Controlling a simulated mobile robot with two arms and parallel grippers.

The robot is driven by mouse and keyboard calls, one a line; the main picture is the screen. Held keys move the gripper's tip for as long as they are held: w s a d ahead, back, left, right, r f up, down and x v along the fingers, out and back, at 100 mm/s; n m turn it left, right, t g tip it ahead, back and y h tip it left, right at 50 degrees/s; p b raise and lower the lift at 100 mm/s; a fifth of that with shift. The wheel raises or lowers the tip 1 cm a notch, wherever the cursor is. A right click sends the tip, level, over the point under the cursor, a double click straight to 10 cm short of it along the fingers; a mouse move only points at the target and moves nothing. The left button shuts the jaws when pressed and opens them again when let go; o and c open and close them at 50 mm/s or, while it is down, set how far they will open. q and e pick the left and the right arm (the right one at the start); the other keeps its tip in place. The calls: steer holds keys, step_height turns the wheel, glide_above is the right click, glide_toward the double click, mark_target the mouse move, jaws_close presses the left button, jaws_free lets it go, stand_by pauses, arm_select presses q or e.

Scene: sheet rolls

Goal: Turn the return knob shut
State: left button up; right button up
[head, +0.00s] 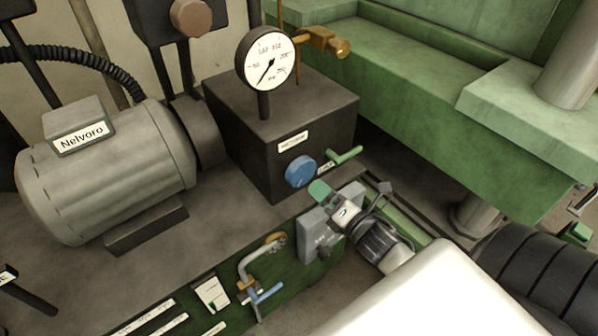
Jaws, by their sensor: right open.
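The blue round knob (300,171) sits on the front face of a dark box (262,150), below a small white label whose text is too small to read. I take it as the return knob. My right gripper (350,196) is in front of the box, below and right of the knob. It is open, apart from the knob, and nothing shows held in it. My left gripper is not in view.
A green lever (344,157) sticks out right of the knob. A grey motor (105,170) is at left, and pipework with a blue handle (265,293) is below. Green machinery (450,130) bounds the right.

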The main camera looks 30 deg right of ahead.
mark_target(305, 174)
steer(key=w, duration=0.5)
steer(key=w+p, duration=0.1)
steer(key=w, duration=0.1)
steer(key=shift+w+a, duration=0.3)
steer(key=shift+w, duration=0.7)
steer(key=c, duration=0.7)
steer(key=shift+o, duration=0.2)
